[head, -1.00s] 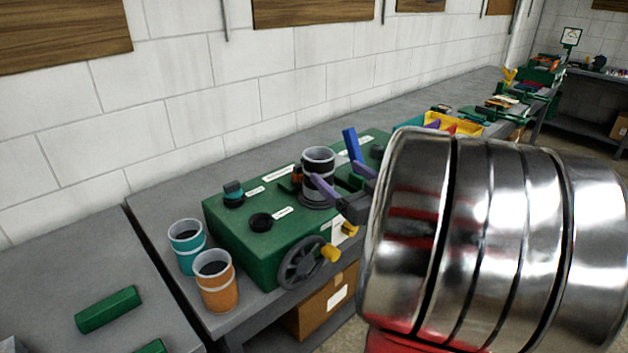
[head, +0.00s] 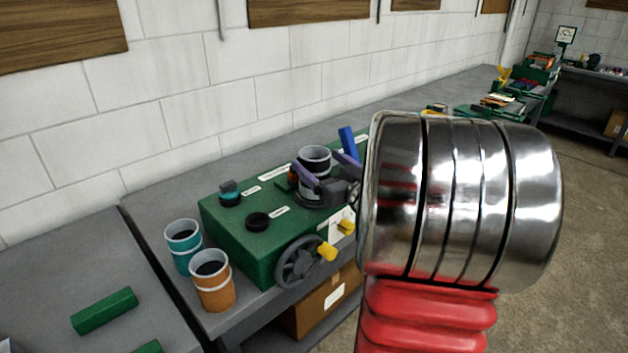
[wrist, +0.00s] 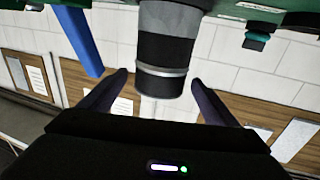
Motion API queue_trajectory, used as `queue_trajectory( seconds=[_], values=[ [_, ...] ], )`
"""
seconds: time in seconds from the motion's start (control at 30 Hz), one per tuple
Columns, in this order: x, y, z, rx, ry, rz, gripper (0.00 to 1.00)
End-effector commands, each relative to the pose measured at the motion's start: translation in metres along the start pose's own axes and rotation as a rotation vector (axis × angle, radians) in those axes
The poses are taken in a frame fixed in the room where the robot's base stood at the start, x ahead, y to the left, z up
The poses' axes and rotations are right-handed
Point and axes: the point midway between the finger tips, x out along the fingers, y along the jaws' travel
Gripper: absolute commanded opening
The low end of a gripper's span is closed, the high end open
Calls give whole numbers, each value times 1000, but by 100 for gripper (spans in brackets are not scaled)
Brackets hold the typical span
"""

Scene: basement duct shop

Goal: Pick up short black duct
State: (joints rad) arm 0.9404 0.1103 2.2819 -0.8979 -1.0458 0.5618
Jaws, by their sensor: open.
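The short black duct (head: 316,158), with a pale grey rim band, stands upright on a round base on top of the green machine (head: 240,243). In the wrist view, which is upside down, the black duct (wrist: 164,58) shows large, its pale band near its free end. My gripper (head: 326,167) is open, its two purple fingers around the duct's sides in the head view. In the wrist view my gripper (wrist: 157,90) has one finger on each side of the duct, with gaps visible. The near finger and my arm hide part of the duct's lower side.
A blue bar (head: 347,142) rises close behind the gripper. A handwheel (head: 298,262) with a yellow knob is on the machine's front. A teal cup (head: 183,246) and an orange cup (head: 212,282) stand left of it. A green block (head: 104,310) lies on the left bench.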

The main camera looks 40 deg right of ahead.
Motion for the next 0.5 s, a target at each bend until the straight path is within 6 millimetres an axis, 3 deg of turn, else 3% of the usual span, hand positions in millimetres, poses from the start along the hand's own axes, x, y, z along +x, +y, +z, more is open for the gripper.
queue_trajectory(
  seconds=[0.13,0.5],
  values=[
    [11,0,0,0,-1,-1,83],
    [11,0,0,0,-1,0,83]
  ],
)
